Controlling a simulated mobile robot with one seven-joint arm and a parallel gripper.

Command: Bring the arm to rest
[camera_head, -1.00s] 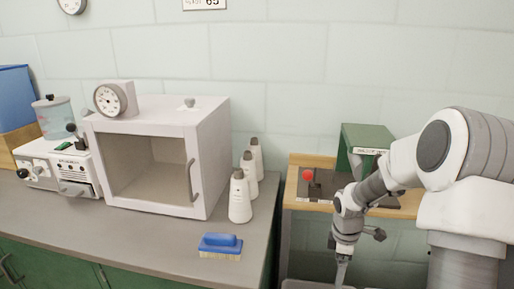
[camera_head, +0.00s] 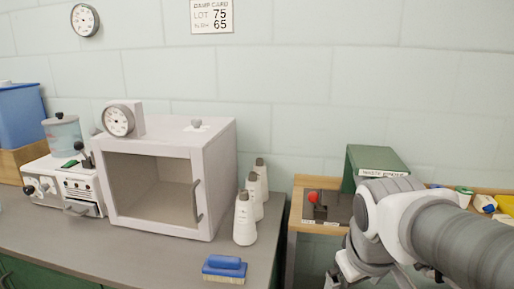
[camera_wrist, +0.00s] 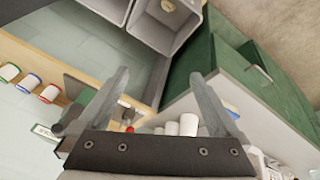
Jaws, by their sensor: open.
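My gripper (camera_wrist: 160,73) shows in the wrist view with its two grey fingers spread wide apart and nothing between them. In the head view my arm reaches in from the lower right, in front of the wooden bench (camera_head: 300,222). Its hand is low, near the bottom edge, and the fingertips cannot be made out there. The hand appears clear of the grey counter (camera_head: 120,250).
A green box (camera_head: 375,160) and red knob (camera_head: 313,197) are on the bench. Grey bins (camera_wrist: 175,22) show in the wrist view.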

